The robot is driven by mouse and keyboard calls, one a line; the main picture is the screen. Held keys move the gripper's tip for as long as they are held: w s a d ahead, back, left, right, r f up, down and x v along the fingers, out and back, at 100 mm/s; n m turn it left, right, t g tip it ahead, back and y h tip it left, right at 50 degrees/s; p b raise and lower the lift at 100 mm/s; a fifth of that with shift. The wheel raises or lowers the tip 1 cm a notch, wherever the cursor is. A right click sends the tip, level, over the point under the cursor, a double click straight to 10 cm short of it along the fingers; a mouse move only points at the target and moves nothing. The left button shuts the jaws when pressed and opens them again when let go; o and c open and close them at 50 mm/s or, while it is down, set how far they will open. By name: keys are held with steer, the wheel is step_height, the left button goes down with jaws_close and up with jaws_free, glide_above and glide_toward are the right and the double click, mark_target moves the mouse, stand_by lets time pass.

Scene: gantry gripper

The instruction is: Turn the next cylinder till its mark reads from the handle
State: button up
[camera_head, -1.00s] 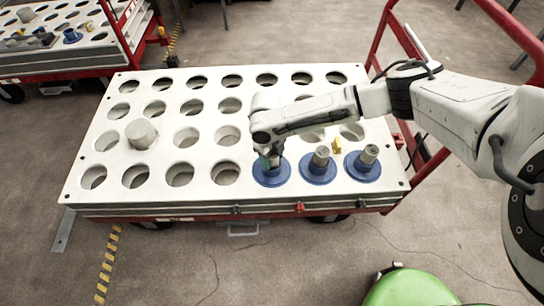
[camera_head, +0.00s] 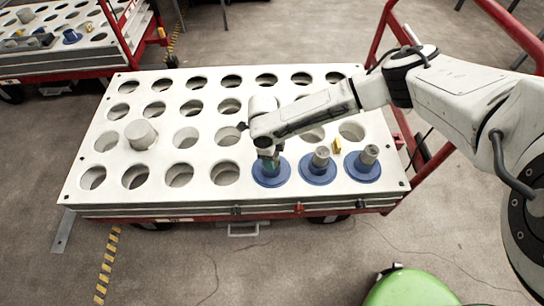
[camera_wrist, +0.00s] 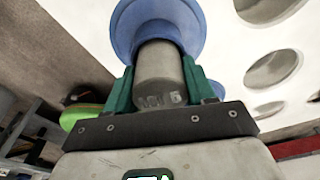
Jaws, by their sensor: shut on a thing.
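My gripper (camera_head: 269,166) points down at the leftmost of three grey cylinders in blue flanged collars on the cart's front row. Its green fingers (camera_wrist: 158,72) are shut around that grey cylinder (camera_wrist: 157,70), one on each side. The cylinder sits in its blue collar (camera_head: 271,178), which also shows in the wrist view (camera_wrist: 140,20). A raised mark (camera_wrist: 160,99) shows on the side facing the wrist camera; its characters are too blurred to read surely. The middle cylinder (camera_head: 321,157) and right cylinder (camera_head: 369,154) stand apart. The cart's red handle (camera_head: 437,160) is at the right.
The white cart top (camera_head: 205,152) has rows of mostly empty round holes. A lone grey cylinder (camera_head: 140,132) stands in the left part. Another loaded cart (camera_head: 85,50) stands at the back left.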

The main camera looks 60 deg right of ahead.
steer(key=o, duration=1.5)
steer(key=r+p, duration=0.1)
steer(key=r, duration=0.2)
steer(key=r+p, duration=0.1)
steer(key=r, duration=0.3)
steer(key=w+r+p, duration=0.1)
steer(key=r, duration=0.2)
steer(key=shift+w+a+r, duration=0.1)
steer(key=shift+a+r, duration=0.15)
steer(key=shift+r, duration=0.1)
